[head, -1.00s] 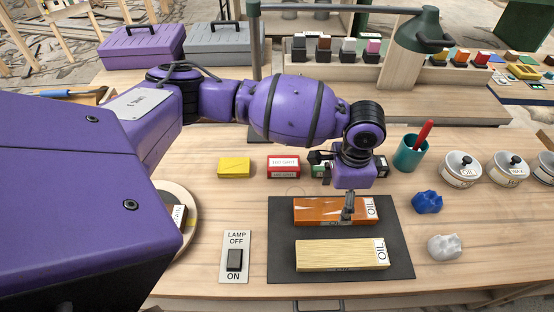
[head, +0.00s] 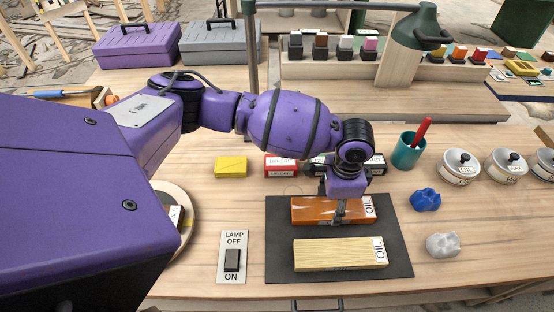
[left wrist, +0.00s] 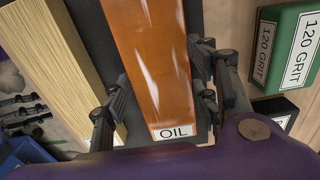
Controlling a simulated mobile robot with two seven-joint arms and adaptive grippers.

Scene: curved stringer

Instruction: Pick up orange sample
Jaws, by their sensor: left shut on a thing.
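The orange sample (head: 312,209) is a glossy orange-brown block with a white OIL label at its right end. It lies on the dark mat (head: 403,263), behind a pale wood sample (head: 322,254) that also has an OIL label. My left gripper (head: 338,214) points down over the orange sample near its labelled end. In the left wrist view the orange sample (left wrist: 155,62) lies between the two fingers (left wrist: 158,103), which are shut on it across its width. Whether it is lifted off the mat I cannot tell. My right gripper is not in view.
Behind the mat stand a yellow block (head: 230,167), a red grit block (head: 280,165) and a green grit block (left wrist: 288,50). A teal cup (head: 407,152) and blue (head: 425,199) and white lumps (head: 442,245) are to the right. A lamp switch (head: 232,258) is left.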

